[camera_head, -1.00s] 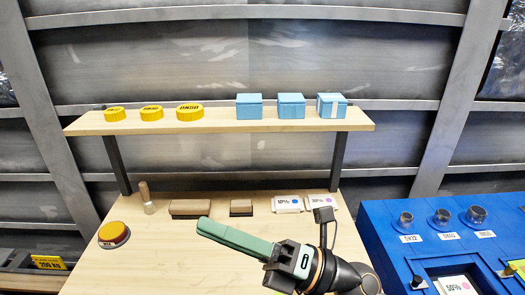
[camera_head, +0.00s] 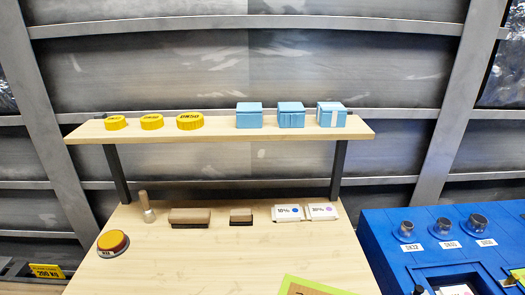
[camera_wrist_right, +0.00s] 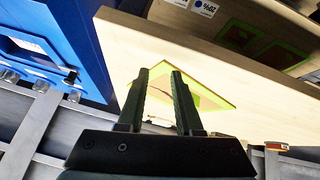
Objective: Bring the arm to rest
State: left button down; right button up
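My right gripper (camera_wrist_right: 160,74) shows in the right wrist view with its two dark fingers apart and nothing between them. Behind the fingers are a pale wooden table (camera_wrist_right: 125,45) and a green-edged mat (camera_wrist_right: 215,92), partly hidden by the fingers. Neither gripper shows in the head view. My left gripper is in no view.
In the head view, a shelf (camera_head: 220,134) carries yellow round pieces (camera_head: 190,121) and blue boxes (camera_head: 291,115). Below are a red-yellow button (camera_head: 113,241), a stamp (camera_head: 147,207), brown blocks (camera_head: 190,217) and white cards (camera_head: 288,213). A blue station (camera_head: 380,232) stands right; the table's middle is clear.

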jog(key=s+f+g, duration=0.3)
jog(key=s+g, duration=0.1)
jog(key=s, duration=0.4)
jog(key=w+a+f+t+y, duration=0.1)
jog(key=w+a+f+t, duration=0.1)
jog(key=f+t, duration=0.1)
jog(key=w+a+f+t+y+p, duration=0.1)
jog(key=w+a+f+t, duration=0.1)
jog(key=f, duration=0.4)
jog(key=shift+w+a+f+m+t+y, duration=0.3)
jog(key=shift+t, duration=0.2)
